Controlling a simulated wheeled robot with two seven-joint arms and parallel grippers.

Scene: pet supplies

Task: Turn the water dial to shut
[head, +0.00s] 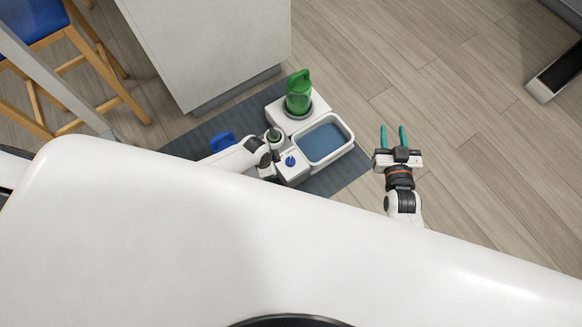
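The blue water dial (290,161) sits on top of a small white box (296,175) at the front of a pet water station. The station has a blue-filled basin (325,141) and a green bottle (298,94) standing upright on a white base. My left arm (235,157) reaches in from the left, its wrist just left of the dial; its fingers are hidden or too small to make out. My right gripper (394,137) is open and empty, its two teal fingers apart, over the floor right of the basin.
The station stands on a dark grey mat (343,179). A blue object (222,142) lies on the mat behind my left arm. A grey-white cabinet (205,45) stands behind, a blue-seated wooden chair (75,70) at upper left.

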